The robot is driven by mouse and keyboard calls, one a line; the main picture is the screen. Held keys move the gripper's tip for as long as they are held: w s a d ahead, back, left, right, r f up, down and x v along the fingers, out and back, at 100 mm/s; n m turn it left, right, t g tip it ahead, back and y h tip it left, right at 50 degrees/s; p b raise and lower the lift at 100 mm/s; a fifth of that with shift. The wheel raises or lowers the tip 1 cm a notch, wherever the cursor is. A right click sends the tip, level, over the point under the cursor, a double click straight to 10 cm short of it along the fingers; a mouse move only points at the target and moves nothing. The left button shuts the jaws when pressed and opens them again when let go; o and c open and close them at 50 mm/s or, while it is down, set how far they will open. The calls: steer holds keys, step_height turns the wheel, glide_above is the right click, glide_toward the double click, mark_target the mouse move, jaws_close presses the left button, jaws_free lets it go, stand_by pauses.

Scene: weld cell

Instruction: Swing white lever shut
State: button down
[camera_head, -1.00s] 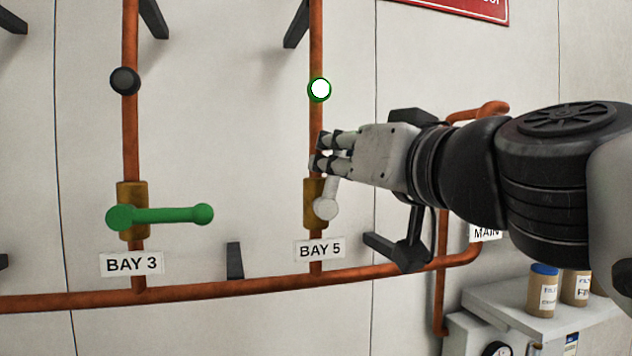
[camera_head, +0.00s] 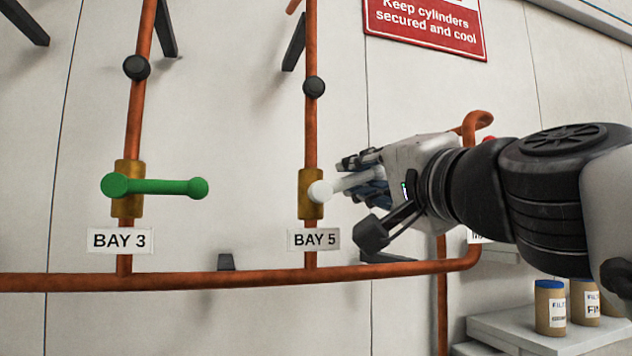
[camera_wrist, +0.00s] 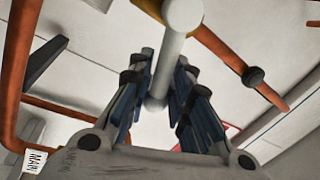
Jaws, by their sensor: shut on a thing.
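The white lever (camera_head: 340,186) is on the brass valve body (camera_head: 305,205) above the BAY 5 label (camera_head: 313,239). It lies nearly crosswise to the pipe, pointing right and slightly up. My gripper (camera_head: 366,176) comes from the right and is shut on the lever's outer part. In the wrist view the white lever (camera_wrist: 165,62) runs from its round hub at the top down between the blue-padded fingers of my gripper (camera_wrist: 160,72). In the head view the fingers partly hide the lever's outer end.
A green lever (camera_head: 160,187) lies crosswise at BAY 3 (camera_head: 119,240), to the left. Copper pipes run up the wall and along below the valves. Filter canisters (camera_head: 550,308) stand on a shelf (camera_head: 510,335) at lower right. The wall between the bays is clear.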

steer(key=shift+d+f+m+t+h+b, duration=0.15)
steer(key=shift+f+m, duration=0.25)
steer(key=shift+m, duration=0.45)
steer(key=shift+f+m+t+h+b, duration=0.1)
steer(key=shift+f+m+h, duration=0.2)
steer(key=shift+m, duration=0.6)
steer(key=shift+d+f+m+t+h+b, duration=0.15)
steer(key=shift+f+m, duration=0.3)
steer(key=shift+m, duration=0.4)
steer(key=shift+w+a+f, duration=0.1)
steer(key=shift+f, duration=0.05)
steer(key=c, duration=1.6)
jaws_free()
steer(key=shift+s, duration=0.2)
steer(key=v, duration=1.1)
steer(key=shift+s, duration=0.4)
